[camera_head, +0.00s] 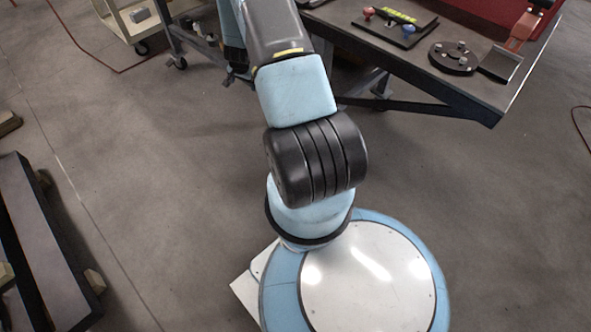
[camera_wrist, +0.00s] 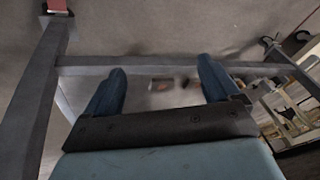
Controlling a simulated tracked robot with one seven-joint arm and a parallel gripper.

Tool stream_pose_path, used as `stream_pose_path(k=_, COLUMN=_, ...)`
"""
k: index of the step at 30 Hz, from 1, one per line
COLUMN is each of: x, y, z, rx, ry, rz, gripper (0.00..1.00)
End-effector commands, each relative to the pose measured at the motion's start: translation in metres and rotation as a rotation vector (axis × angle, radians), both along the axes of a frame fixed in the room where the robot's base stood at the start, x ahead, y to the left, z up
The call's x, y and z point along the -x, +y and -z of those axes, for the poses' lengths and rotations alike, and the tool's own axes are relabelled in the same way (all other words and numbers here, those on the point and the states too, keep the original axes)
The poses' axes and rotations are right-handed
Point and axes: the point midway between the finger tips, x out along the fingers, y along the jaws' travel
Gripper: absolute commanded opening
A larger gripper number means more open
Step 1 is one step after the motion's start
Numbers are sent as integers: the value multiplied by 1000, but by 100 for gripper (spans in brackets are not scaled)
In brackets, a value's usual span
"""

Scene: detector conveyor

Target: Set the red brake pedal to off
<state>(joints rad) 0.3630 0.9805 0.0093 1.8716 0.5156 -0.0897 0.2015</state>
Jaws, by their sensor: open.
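The red brake pedal (camera_head: 522,28) stands on the dark workbench (camera_head: 400,62) at the upper right of the head view, tilted, with a dark metal base plate (camera_head: 501,64) in front of it. My gripper (camera_wrist: 161,78) shows in the wrist view, its two blue fingers spread apart with nothing between them. It is not visible in the head view, where my arm reaches up past the top edge, left of the bench. The pedal cannot be made out for sure in the wrist view.
A black board (camera_head: 395,26) with a red and a blue knob and a round black fixture (camera_head: 453,57) share the bench. A cream cart (camera_head: 134,20) stands at upper left. Dark beams (camera_head: 42,245) lie at left. Grey frame bars (camera_wrist: 40,85) cross the wrist view. Open floor surrounds my base.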

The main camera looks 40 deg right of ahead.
Motion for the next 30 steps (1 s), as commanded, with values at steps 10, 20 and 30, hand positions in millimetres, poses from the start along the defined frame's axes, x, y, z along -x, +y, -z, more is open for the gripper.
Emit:
stream_pose_path(k=10, x=56, y=-36, z=155, rx=35, ry=63, rz=182, gripper=89)
stream_pose_path(k=20, x=143, y=-53, z=289, rx=92, ry=127, rz=341, gripper=89)
stream_pose_path(k=30, x=217, y=-52, z=367, rx=141, ry=174, rz=438, gripper=89)
